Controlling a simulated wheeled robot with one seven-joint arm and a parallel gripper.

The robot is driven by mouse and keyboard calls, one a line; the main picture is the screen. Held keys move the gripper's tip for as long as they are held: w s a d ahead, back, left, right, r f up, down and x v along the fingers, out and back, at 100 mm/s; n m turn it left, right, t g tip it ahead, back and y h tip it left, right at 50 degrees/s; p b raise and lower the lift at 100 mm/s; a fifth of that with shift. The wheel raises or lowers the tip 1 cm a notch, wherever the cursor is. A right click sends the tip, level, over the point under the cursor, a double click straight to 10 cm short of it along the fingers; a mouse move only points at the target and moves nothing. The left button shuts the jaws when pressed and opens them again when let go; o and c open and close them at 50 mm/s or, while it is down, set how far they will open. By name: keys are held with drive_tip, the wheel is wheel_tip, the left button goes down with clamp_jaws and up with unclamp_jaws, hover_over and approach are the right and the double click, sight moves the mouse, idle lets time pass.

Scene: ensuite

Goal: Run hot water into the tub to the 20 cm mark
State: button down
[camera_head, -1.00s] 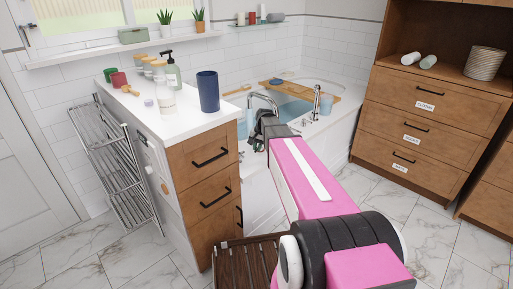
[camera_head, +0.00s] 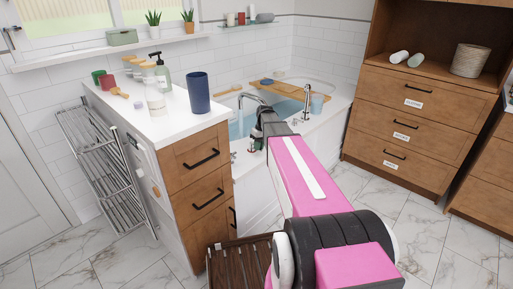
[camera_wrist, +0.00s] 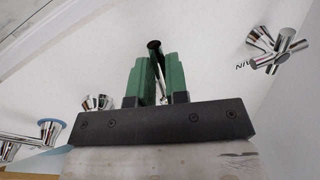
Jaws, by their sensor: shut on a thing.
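The white bathtub (camera_head: 334,122) stands at the back against the tiled wall, with bluish water in it. A chrome spout (camera_head: 252,96) curves over its near side. My gripper (camera_head: 262,122) is at the tub's near rim, just right of the spout. In the wrist view, my gripper's green fingers (camera_wrist: 155,80) are shut on a thin rod with a dark round knob (camera_wrist: 154,45). A chrome cross handle (camera_wrist: 276,50) is to the right, apart from the fingers. A chrome fitting with a blue ring (camera_wrist: 52,128) is at the left. No depth mark is readable.
A wooden bath tray (camera_head: 278,88) lies across the tub. A drawer cabinet (camera_head: 200,180) is left of my arm, with a dark slatted wooden thing (camera_head: 240,262) below. Floor at right is clear.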

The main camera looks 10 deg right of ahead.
drive_tip(key=shift+w+d+n, duration=0.35)
drive_tip(key=shift+d+n, duration=0.15)
drive_tip(key=shift+n, duration=0.6)
drive_tip(key=c, duration=1.1)
unclamp_jaws()
drive_tip(key=r, duration=0.3)
drive_tip(key=d+r, duration=0.1)
drive_tip(key=r, duration=0.3)
drive_tip(key=w+r, duration=0.1)
drive_tip(key=r, duration=0.2)
drive_tip(key=shift+w+d+r, duration=0.1)
drive_tip(key=shift+d+r, duration=0.25)
drive_tip(key=shift+d, duration=0.05)
